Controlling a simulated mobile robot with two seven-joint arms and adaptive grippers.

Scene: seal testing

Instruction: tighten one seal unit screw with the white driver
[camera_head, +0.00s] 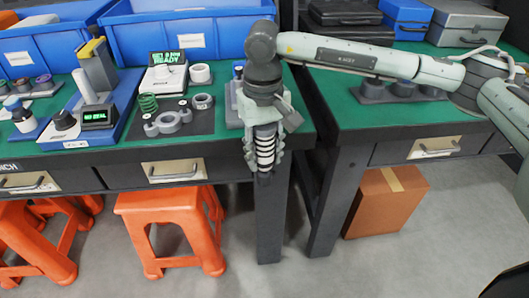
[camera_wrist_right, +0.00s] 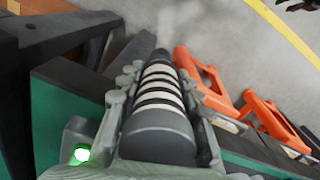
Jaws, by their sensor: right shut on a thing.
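My right gripper (camera_head: 263,150) is shut on a dark cylindrical tool with white bands, which I take to be the white driver (camera_head: 265,143). The driver points downward, its dark tip in front of the table's front edge near the right corner. In the right wrist view, the driver (camera_wrist_right: 160,100) lies between the two fingers (camera_wrist_right: 160,115). A grey two-eared unit (camera_head: 168,123), probably the seal unit, lies on a dark mat (camera_head: 203,124) left of the gripper. Its screws are too small to tell. My left gripper is not in view.
On the green table stand a green spring (camera_head: 148,103), grey rings (camera_head: 203,101), a device reading "READY" (camera_head: 164,72) and a blue-based tester (camera_head: 96,117). Blue bins (camera_head: 190,38) line the back. Orange stools (camera_head: 170,210) and a cardboard box (camera_head: 386,203) are below. A gap separates two tables.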

